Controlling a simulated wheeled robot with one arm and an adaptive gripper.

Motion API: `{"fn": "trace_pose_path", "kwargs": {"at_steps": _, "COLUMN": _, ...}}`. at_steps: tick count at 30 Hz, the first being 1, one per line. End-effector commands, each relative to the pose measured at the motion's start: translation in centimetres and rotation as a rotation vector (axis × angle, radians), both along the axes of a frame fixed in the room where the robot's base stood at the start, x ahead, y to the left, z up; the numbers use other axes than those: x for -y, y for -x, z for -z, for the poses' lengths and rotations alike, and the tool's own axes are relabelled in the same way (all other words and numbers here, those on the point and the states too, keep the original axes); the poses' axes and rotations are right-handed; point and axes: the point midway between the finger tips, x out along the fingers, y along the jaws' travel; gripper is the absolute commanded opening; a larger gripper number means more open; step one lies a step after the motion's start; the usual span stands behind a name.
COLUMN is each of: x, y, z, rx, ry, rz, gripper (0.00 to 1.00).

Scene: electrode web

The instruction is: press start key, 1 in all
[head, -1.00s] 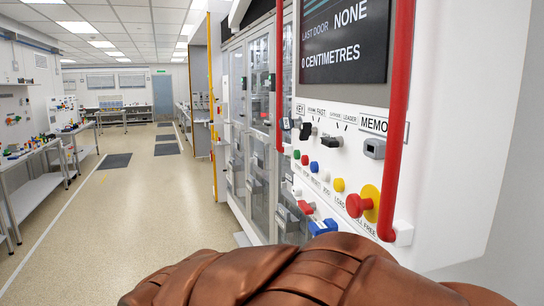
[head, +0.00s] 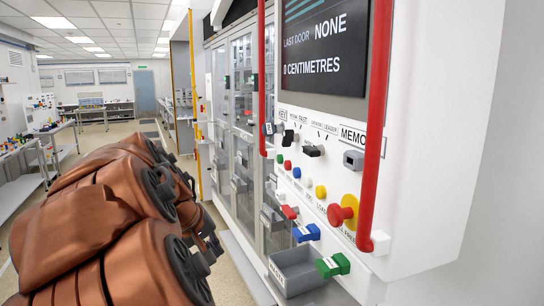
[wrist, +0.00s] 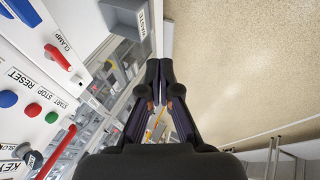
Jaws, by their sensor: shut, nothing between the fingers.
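The start key is a small green button (wrist: 52,117) at the left of the wrist view, labelled START. The red STOP button (wrist: 33,110) and the blue RESET button (wrist: 8,98) sit beside it. In the head view the green button (head: 279,159) is at the upper left of the button row on the white panel. My gripper (wrist: 158,66) is shut and empty. It is apart from the green button, which lies to its left in the wrist view.
Red vertical rails (head: 375,125) stand out from the panel. A grey tray (head: 296,270) sits below. The aisle floor (head: 232,275) left of the cabinets is open.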

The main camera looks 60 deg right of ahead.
Motion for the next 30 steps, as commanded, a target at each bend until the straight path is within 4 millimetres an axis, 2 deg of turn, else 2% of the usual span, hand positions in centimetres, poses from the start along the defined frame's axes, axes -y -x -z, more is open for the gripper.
{"fn": "trace_pose_path", "kwargs": {"at_steps": 1, "x": 2.3, "y": -0.7, "z": -1.6, "rx": -0.002, "ry": 0.048, "rz": 0.020, "gripper": 0.00}}
{"fn": "trace_pose_path", "kwargs": {"at_steps": 9, "x": 12.0, "y": -4.5, "z": -8.1, "rx": -0.039, "ry": 0.290, "rz": 0.052, "gripper": 0.00}}
{"fn": "trace_pose_path", "kwargs": {"at_steps": 13, "x": 16.1, "y": -6.5, "z": -10.1, "rx": -0.070, "ry": 0.386, "rz": 0.039, "gripper": 0.00}}
{"fn": "trace_pose_path", "kwargs": {"at_steps": 18, "x": 20.8, "y": -9.1, "z": -11.5, "rx": -0.116, "ry": 0.484, "rz": 0.000, "gripper": 0.00}}
{"fn": "trace_pose_path", "kwargs": {"at_steps": 24, "x": 24.2, "y": -11.1, "z": -11.5, "rx": -0.150, "ry": 0.541, "rz": -0.045, "gripper": 0.00}}
{"fn": "trace_pose_path", "kwargs": {"at_steps": 30, "x": 25.3, "y": -11.9, "z": -11.3, "rx": -0.159, "ry": 0.560, "rz": -0.067, "gripper": 0.00}}
